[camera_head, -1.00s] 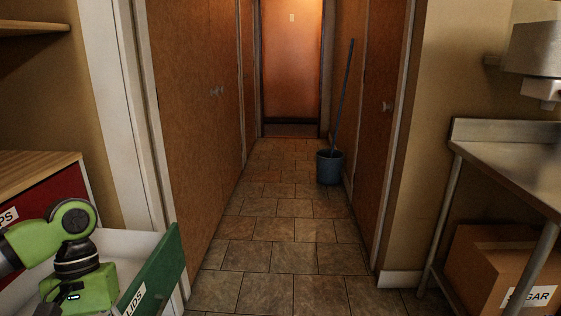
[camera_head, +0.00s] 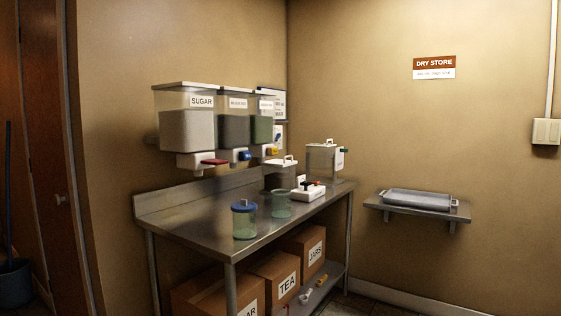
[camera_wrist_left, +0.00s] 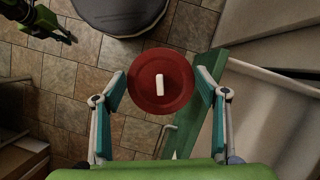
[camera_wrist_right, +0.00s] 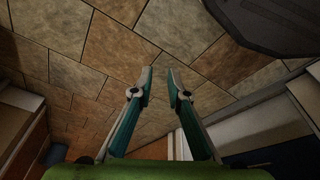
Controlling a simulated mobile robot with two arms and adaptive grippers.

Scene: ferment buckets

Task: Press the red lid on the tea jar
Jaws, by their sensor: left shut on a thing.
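The red lid (camera_wrist_left: 160,82), round with a white knob, is between the fingers of my left gripper (camera_wrist_left: 160,76) in the left wrist view, held above the tiled floor. In the head view a clear jar (camera_head: 281,204) with no lid stands on the steel table, right of a jar with a blue lid (camera_head: 243,220). I cannot tell whether the uncovered jar holds tea. My right gripper (camera_wrist_right: 160,70) is empty over the floor, its fingertips a narrow gap apart. Neither gripper shows in the head view.
Dispensers (camera_head: 216,128) hang above the steel table (camera_head: 197,237). A white device (camera_head: 309,193) and a lidded container (camera_head: 321,159) stand toward its far end. Boxes (camera_head: 277,280) sit below. A wall shelf (camera_head: 418,209) holds a tray.

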